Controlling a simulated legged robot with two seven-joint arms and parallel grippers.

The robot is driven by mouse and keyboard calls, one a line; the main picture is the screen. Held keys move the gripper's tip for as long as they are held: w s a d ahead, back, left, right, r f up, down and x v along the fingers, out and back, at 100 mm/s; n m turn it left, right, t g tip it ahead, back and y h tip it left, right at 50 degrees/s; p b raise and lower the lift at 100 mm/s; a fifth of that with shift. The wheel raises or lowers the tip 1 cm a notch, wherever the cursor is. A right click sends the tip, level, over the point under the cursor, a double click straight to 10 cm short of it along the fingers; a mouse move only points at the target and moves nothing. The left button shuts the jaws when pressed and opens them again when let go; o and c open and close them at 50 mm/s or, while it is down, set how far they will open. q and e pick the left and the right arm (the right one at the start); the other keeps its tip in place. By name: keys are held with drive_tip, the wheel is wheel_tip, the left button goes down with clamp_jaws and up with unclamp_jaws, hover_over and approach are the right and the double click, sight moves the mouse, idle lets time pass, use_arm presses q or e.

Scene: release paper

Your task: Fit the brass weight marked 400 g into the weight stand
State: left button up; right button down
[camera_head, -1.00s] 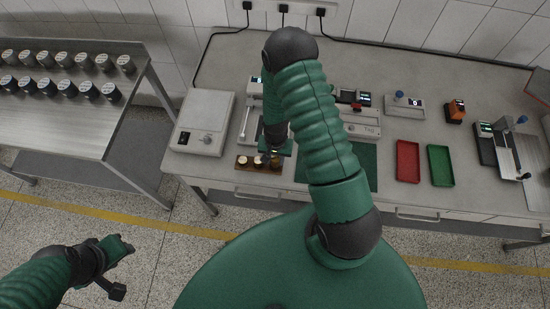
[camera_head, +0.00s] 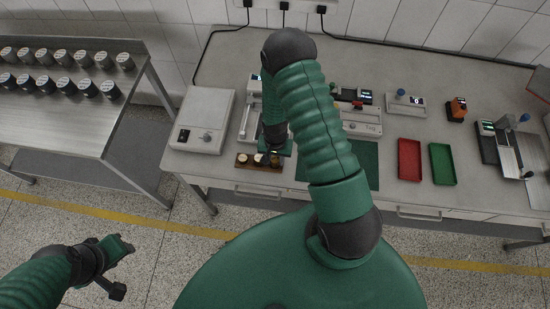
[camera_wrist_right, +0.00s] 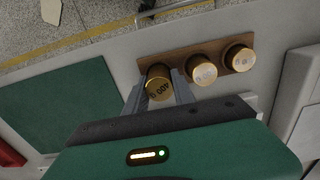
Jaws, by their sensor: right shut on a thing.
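The wooden weight stand (camera_head: 258,166) lies near the front edge of the bench; it also shows in the right wrist view (camera_wrist_right: 182,56). Two brass weights, a middle one (camera_wrist_right: 203,70) and an end one (camera_wrist_right: 239,58), stand upright in it. The brass weight marked 400 g (camera_wrist_right: 160,88) is at the stand's left end in the wrist view. My right gripper (camera_wrist_right: 160,84) is shut on it, one finger on each side. I cannot tell whether its base is fully seated or just above the stand. My left gripper (camera_head: 118,268) is open and empty, away from the bench over the floor.
A green mat (camera_head: 357,166), red tray (camera_head: 409,160) and green tray (camera_head: 442,164) lie to the right. Several dark jars (camera_head: 66,87) fill the left table. My right arm hides part of the bench.

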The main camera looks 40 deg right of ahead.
sight(275, 158)
drive_tip(key=c, duration=1)
unclamp_jaws()
drive_tip(key=shift+a, duration=0.15)
drive_tip(key=shift+o, duration=0.2)
drive_tip(key=shift+r, duration=0.2)
wheel_tip(275, 158, up, 16)
drive_tip(key=b, duration=0.2)
drive_tip(key=shift+r, duration=0.15)
